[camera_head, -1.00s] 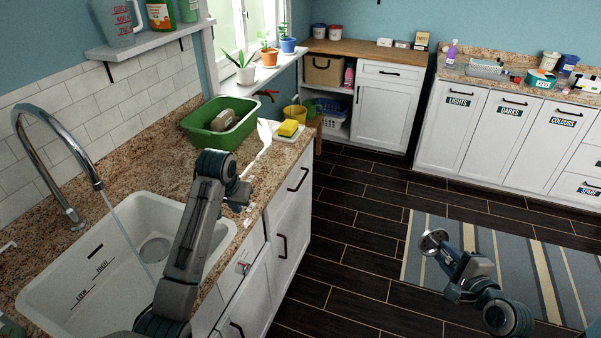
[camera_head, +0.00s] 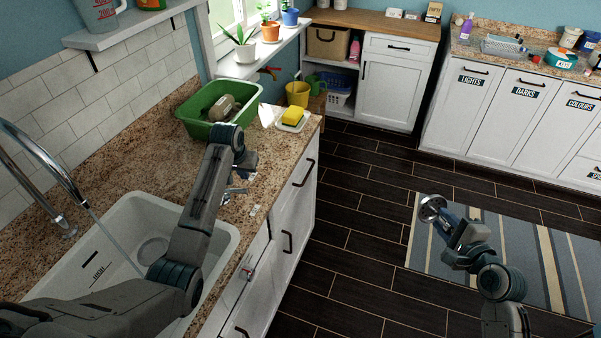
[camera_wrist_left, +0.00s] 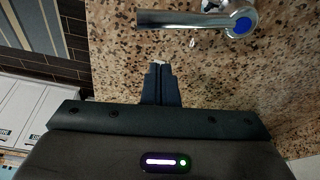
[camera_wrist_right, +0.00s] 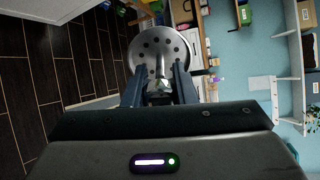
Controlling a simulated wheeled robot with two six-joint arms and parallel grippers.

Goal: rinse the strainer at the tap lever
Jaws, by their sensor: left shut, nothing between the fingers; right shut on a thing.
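The strainer (camera_head: 431,207) is a round metal disc with holes, held over the floor on the right. It also shows face-on in the right wrist view (camera_wrist_right: 163,48). My right gripper (camera_head: 447,221) is shut on it. The tap lever (camera_wrist_left: 195,19), chrome with a blue end cap, lies over the speckled counter just beyond my left fingertips. My left gripper (camera_wrist_left: 160,68) is shut and empty, apart from the lever in that picture. In the head view the left gripper (camera_head: 241,172) partly hides the lever. The chrome spout (camera_head: 45,165) runs a thin stream of water into the white sink.
The white sink (camera_head: 205,232) lies under my left arm. A green tub (camera_head: 190,118) and a yellow sponge (camera_head: 293,115) on a white dish stand farther back on the counter. Dark floor and a striped rug (camera_head: 560,240) lie below my right arm.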

